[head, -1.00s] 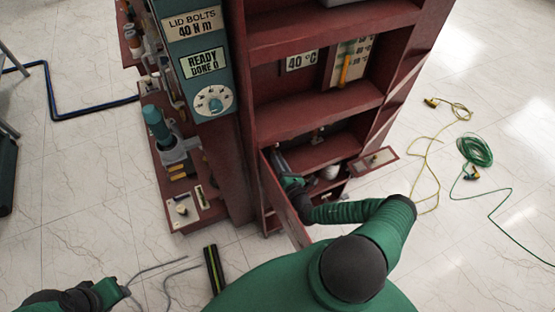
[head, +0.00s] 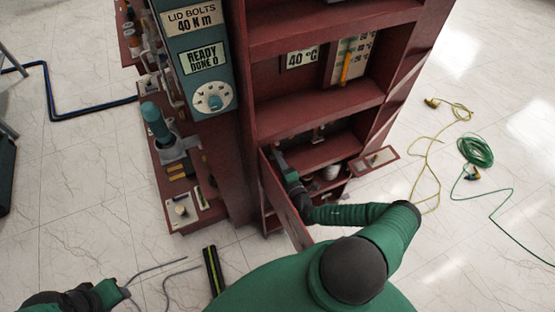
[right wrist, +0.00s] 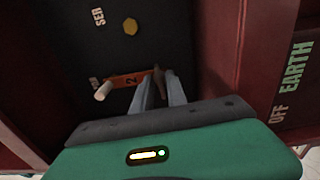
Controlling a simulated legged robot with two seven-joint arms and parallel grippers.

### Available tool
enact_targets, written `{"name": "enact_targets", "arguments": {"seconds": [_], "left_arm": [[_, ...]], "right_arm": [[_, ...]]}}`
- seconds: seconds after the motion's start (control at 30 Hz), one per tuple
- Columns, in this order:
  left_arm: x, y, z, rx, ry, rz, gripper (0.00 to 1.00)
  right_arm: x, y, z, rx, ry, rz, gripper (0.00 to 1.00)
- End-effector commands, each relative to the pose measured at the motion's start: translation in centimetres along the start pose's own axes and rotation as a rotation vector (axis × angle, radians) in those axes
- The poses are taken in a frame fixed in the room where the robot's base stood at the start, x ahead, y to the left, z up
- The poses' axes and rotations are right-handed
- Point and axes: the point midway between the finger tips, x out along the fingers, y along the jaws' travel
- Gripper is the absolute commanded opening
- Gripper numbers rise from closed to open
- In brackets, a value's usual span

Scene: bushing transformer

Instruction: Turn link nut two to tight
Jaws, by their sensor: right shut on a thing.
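In the right wrist view an orange link bar (right wrist: 128,80) marked "2" lies on a dark panel. A pale round peg (right wrist: 104,91) is at its left end. At its right end my right gripper (right wrist: 160,84) is shut on a small brownish piece, seemingly link nut two (right wrist: 157,74), mostly hidden by the fingers. In the head view my right gripper (head: 284,166) reaches into the lower compartment of the dark red cabinet; its fingertips are hard to see there. My left gripper (head: 118,291) is low at the left, over the floor; its finger opening is unclear.
An open cabinet door (head: 287,203) stands beside my right forearm. A small red tray (head: 374,160) juts out at right. The control panel reads "READY DONE 0" (head: 206,59). Cables (head: 474,150) lie on the floor at right.

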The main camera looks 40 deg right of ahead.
Motion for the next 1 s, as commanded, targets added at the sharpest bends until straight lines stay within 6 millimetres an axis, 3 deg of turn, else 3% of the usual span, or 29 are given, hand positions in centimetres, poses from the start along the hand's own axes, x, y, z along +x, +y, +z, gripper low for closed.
{"name": "enact_targets", "arguments": {"seconds": [0.03,0.67,0.7,0.73,1.0], "left_arm": [[0.09,0.00,0.02,0.000,0.000,0.000,0.36],[0.18,0.00,0.04,0.000,0.000,0.000,0.36],[0.18,0.00,0.04,0.000,0.000,0.000,0.36],[0.18,0.00,0.04,0.000,0.000,0.000,0.36],[0.17,0.00,0.04,0.000,0.000,0.000,0.36]], "right_arm": [[0.04,-0.07,0.64,0.013,-0.014,0.001,0.00],[0.01,-0.16,0.65,0.056,-0.014,-0.002,0.00],[0.01,-0.16,0.64,0.056,-0.013,-0.002,0.23],[0.01,-0.16,0.61,0.056,-0.012,-0.002,0.27],[-0.01,-0.14,0.26,0.058,-0.005,-0.002,0.27]]}}
